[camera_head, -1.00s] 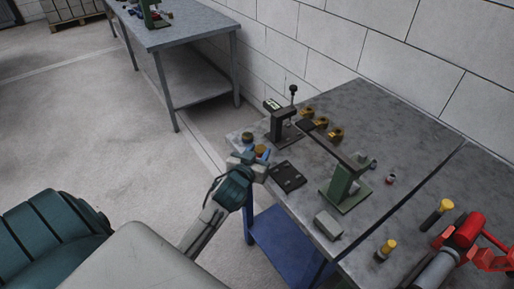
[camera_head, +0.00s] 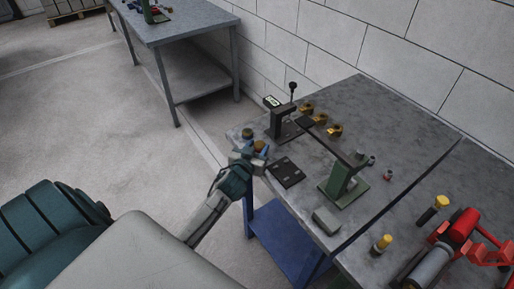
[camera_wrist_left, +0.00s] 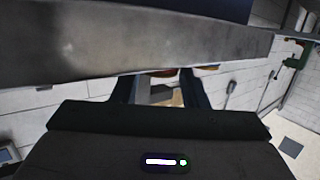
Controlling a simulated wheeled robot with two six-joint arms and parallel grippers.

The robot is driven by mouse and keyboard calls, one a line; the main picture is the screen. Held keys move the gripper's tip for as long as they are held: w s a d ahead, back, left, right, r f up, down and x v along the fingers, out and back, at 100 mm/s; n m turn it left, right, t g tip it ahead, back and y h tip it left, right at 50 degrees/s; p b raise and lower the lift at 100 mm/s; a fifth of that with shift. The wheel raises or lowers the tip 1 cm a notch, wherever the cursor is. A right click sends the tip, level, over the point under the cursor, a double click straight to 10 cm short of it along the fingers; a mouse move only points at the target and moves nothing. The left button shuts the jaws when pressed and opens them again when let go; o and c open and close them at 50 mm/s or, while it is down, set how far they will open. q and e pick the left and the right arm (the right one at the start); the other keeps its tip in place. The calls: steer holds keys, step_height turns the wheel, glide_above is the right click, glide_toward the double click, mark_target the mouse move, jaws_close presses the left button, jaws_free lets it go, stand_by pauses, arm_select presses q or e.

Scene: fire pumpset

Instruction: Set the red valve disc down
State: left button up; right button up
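I cannot make out a red valve disc for sure. A small red and grey part (camera_head: 388,175) sits on the bench. My right gripper is not in view.
A dark plate (camera_head: 286,171) lies right of the gripper. A black stand (camera_head: 282,122), several brass fittings (camera_head: 320,119), a green stand (camera_head: 343,186) and a grey block (camera_head: 327,220) are on the bench. A red tool (camera_head: 462,226) is at the lower right.

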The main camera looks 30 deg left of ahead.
arm_select(q)
steer(key=o, duration=0.3)
